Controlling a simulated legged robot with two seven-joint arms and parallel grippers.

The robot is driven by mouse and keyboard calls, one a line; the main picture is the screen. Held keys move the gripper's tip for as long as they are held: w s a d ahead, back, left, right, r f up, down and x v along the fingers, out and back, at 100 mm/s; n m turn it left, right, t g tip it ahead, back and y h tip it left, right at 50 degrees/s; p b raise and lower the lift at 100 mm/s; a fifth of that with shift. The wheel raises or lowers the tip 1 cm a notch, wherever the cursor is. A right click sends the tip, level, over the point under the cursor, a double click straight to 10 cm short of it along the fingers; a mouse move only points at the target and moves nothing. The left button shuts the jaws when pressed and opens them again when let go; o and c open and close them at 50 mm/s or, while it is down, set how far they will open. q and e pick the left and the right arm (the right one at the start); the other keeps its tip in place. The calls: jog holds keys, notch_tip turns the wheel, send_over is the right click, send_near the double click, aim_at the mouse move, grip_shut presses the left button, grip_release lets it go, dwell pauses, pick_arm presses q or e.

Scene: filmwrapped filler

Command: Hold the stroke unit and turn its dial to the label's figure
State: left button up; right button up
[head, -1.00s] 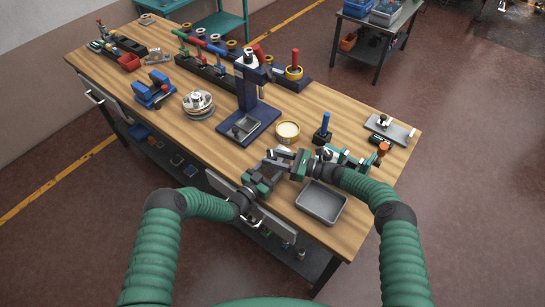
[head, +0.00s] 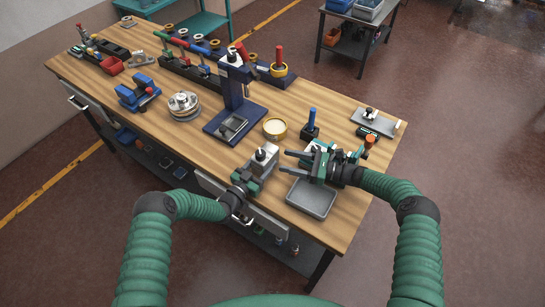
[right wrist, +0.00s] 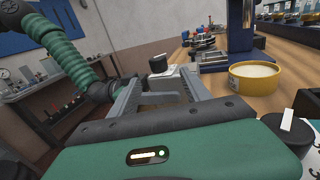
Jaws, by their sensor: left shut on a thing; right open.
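The stroke unit (head: 262,161) is a small grey block with a dark round dial and pale pointer on top. My left gripper (head: 252,173) is shut on it near the bench's front edge. In the right wrist view the dial (right wrist: 160,67) shows beyond the fingertips. My right gripper (head: 284,161) is open and empty, its fingers pointing left at the unit, with a small gap between. It also shows in the right wrist view (right wrist: 158,90). The label's figure and the dial's marks are too small to read.
A grey tray (head: 311,199) lies below my right gripper. A yellow-rimmed round dish (head: 275,129), a blue-handled tool (head: 311,124) and a blue press (head: 233,90) stand behind. A white item with a dark knob (right wrist: 287,128) is close at right in the wrist view.

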aim_at(265, 156)
jog(key=shift+v, duration=0.9)
jog(key=shift+s+f+m+t, duration=0.1)
jog(key=shift+f+m+t, duration=0.4)
jog(key=shift+t, duration=0.1)
jog(key=shift+s+f+m+t+h, duration=0.3)
jog(key=shift+m+t+h, duration=0.1)
jog(key=shift+t, duration=0.2)
jog(key=w+a, duration=0.1)
jog(key=a, duration=0.3)
jog(key=w+a+r+m+t+h, duration=0.1)
jog(key=w+a, duration=0.1)
jog(key=a, duration=0.2)
jog(key=w+a+r+t, duration=0.1)
jog(key=a, duration=0.3)
jog(key=shift+w+r+h, duration=0.1)
jog(key=shift+w+h, duration=0.15)
jog(key=shift+h, duration=0.05)
jog(key=shift+d, duration=0.1)
grip_shut()
